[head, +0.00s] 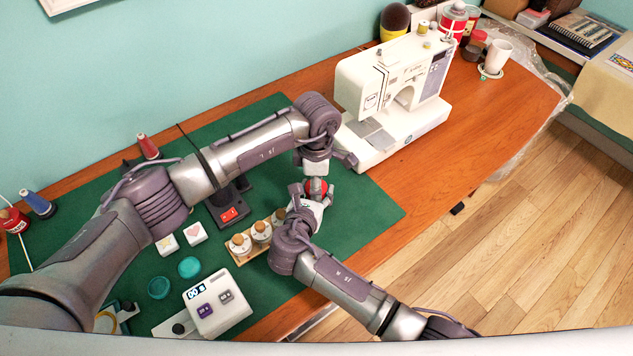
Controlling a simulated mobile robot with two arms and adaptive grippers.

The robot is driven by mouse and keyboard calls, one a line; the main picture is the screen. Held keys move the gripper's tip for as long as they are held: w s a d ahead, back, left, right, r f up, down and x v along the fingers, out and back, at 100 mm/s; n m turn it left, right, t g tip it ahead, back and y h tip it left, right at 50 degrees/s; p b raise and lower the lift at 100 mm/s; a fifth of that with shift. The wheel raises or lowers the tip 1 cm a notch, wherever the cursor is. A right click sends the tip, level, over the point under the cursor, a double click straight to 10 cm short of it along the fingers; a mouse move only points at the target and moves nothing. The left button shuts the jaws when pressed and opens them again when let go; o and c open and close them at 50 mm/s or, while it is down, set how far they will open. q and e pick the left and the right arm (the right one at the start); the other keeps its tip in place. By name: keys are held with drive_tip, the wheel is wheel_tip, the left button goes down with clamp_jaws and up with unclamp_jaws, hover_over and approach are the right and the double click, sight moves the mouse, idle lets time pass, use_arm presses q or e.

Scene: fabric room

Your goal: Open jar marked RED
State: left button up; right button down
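A small jar with red showing (322,185) is at the right part of the green mat, between my two grippers. My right gripper (312,194) comes from below, with its fingers on both sides of this jar. My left gripper (317,180) points down from above at the jar's top. Its fingertips overlap the jar, so I cannot tell whether they grip anything. Any label on the jar is hidden. Several cork-topped jars (240,245) stand in a wooden rack (246,258) just left of my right gripper; their labels are too small to read.
A white sewing machine (392,90) stands close behind and right of the grippers.

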use_arm(q)
drive_tip(key=shift+a+n, duration=0.1)
drive_tip(key=shift+n, duration=0.4)
drive_tip(key=o, duration=1.3)
